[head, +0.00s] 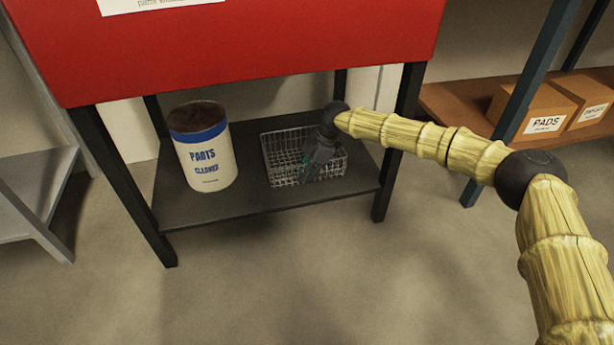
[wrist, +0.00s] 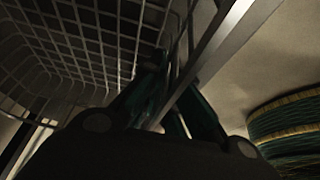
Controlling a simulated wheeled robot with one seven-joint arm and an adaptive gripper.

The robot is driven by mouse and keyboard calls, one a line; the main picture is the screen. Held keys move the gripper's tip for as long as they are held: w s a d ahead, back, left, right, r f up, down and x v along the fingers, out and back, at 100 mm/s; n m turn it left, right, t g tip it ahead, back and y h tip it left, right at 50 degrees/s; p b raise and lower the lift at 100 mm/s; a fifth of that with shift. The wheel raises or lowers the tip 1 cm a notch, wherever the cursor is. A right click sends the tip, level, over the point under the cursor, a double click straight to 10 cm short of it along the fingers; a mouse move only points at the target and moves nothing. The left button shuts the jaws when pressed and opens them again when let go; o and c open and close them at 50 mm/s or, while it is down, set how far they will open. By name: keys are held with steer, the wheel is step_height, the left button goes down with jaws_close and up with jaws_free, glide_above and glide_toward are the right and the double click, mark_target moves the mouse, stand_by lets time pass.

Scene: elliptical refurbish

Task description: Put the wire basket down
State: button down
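The wire basket (head: 283,163) is a grey mesh box on the right part of the black lower shelf (head: 240,208), under the red cabinet. My gripper (head: 308,168) points down at the basket's front side and hides part of its mesh. In the wrist view, the basket's mesh (wrist: 75,45) fills the upper left. Its flat metal rim (wrist: 228,35) runs diagonally between the dark fingers of my gripper (wrist: 168,100), which look closed on it. The fingertips are dark and partly hidden by the mesh. In the head view the basket looks level, its base at the shelf surface; I see no clear gap.
A white and blue parts cleaner can (head: 205,155) stands left of the basket on the same shelf. Black legs (head: 398,150) flank the shelf, and the red cabinet (head: 250,45) hangs above. Cardboard boxes (head: 535,108) stand on a rack at right.

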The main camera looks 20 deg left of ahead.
steer(key=c, duration=1.6)
jaws_free()
steer(key=shift+c, duration=0.2)
steer(key=p+v, duration=0.4)
steer(key=v, duration=0.3)
steer(key=shift+r+p, duration=0.25)
steer(key=shift+p, duration=0.15)
